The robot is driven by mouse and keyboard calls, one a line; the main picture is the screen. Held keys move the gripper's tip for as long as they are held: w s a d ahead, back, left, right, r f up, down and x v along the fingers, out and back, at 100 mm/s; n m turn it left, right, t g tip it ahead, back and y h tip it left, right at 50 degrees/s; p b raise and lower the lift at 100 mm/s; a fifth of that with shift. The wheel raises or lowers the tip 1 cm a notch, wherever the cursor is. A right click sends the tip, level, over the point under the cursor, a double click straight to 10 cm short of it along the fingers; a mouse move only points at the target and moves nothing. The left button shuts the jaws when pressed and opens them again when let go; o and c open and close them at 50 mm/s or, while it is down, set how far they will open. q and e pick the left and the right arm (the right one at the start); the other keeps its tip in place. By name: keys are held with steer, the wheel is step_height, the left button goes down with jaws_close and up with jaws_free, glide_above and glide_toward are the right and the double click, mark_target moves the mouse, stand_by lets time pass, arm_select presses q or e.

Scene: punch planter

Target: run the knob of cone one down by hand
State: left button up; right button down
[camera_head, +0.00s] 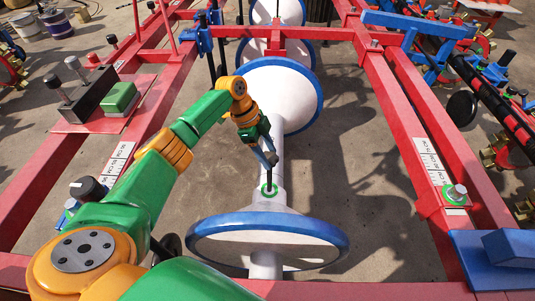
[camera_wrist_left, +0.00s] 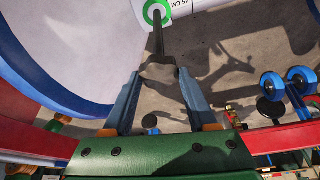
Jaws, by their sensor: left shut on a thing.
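The knob shows as a dark upright stem (camera_head: 269,178) rising from a green ring (camera_head: 267,192) on the white central tube (camera_head: 279,160). My left gripper (camera_head: 269,158) is above the ring, shut on the top of the stem. In the left wrist view, the blue fingers (camera_wrist_left: 159,70) close on the dark knob top, and the stem (camera_wrist_left: 158,42) runs to the green ring (camera_wrist_left: 157,13). The near white cone disc (camera_head: 265,241) has a blue rim, and another white disc (camera_head: 277,88) stands behind the gripper. My right gripper is not in view.
Red frame beams (camera_head: 430,150) run along both sides of the tube. A black and green box assembly (camera_head: 119,98) sits on the left beam. White scale plates (camera_head: 430,158) lie on the beams. Bare concrete floor (camera_head: 365,180) shows right of the tube.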

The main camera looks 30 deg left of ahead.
arm_select(q)
steer(key=o, duration=1.4)
steer(key=shift+c, duration=0.2)
steer(key=p+v, duration=0.2)
steer(key=v, duration=0.5)
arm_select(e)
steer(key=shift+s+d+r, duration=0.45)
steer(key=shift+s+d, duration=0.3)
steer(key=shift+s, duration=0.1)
arm_select(q)
steer(key=p+v, duration=0.1)
steer(key=v, duration=0.6)
steer(key=shift+p, duration=0.4)
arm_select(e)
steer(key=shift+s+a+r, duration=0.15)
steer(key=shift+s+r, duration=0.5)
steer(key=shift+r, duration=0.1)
